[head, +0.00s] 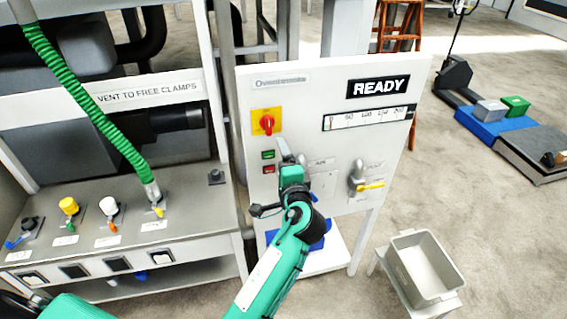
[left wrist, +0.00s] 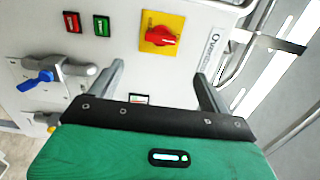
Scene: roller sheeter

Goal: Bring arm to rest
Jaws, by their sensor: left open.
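My left gripper (head: 290,155) is in front of the white control panel (head: 225,75), just right of the red and green buttons. In the left wrist view its two grey fingers (left wrist: 159,75) stand wide apart with nothing between them. The panel face lies beyond the fingertips, which look clear of it. The red rotary switch (head: 267,122) on its yellow plate is above and left of the gripper; it also shows in the left wrist view (left wrist: 160,38). My green left arm (head: 270,280) reaches up from the bottom. My right gripper is not seen.
A yellow-handled valve (head: 370,185) is right of the gripper. A blue-handled valve (left wrist: 40,78) shows in the left wrist view. A grey bin (head: 428,268) stands at lower right. A bench with valves and a green hose (head: 90,100) is left.

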